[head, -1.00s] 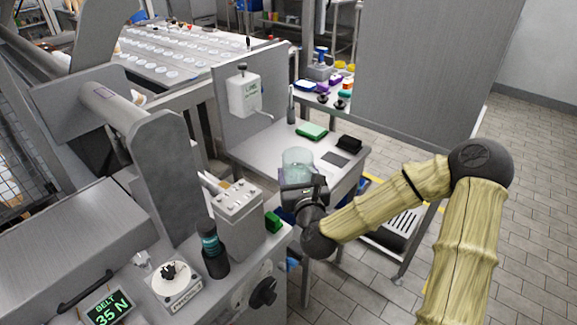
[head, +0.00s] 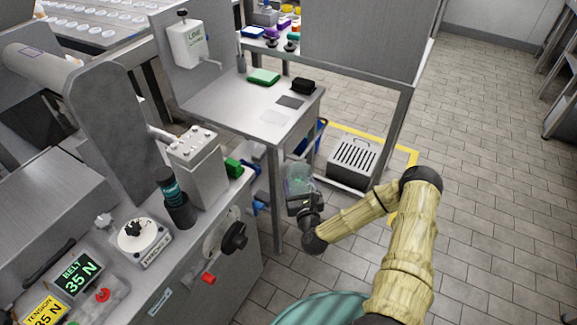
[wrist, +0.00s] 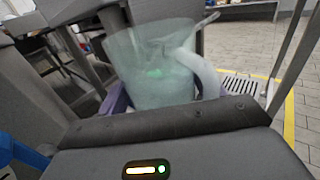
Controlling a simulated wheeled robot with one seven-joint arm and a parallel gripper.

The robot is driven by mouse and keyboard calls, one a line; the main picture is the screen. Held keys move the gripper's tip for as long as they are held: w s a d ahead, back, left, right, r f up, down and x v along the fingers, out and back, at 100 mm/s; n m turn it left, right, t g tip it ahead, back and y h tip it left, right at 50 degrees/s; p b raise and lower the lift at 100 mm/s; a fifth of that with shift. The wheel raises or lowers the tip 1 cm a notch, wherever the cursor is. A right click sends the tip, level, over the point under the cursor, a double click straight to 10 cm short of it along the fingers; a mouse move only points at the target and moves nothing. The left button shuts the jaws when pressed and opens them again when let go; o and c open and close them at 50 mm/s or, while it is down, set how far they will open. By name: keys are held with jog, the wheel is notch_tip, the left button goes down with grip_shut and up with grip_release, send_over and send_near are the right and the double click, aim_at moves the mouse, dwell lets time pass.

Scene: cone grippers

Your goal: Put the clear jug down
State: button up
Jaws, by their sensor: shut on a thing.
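The clear jug (head: 298,178) is pale, see-through and roughly upright. My gripper (head: 301,195) is shut on the jug; the wrist view shows a purple edge beside the jug's lower left side. In the head view the jug appears off the front right corner of the steel table (head: 225,108), lower than its top. The jug's base is hidden by my gripper.
A slotted grey box (head: 354,160) stands low behind the jug, near yellow floor tape. A control console with a red knob (head: 208,279) is at left. Tiled floor is open at right.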

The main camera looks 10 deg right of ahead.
notch_tip(320, 180, down, 11)
jog(key=d+b, duration=0.1)
jog(key=b, duration=0.5)
jog(key=shift+s+d+f, duration=0.15)
jog(key=shift+d+f, duration=0.05)
jog(key=shift+d, duration=0.1)
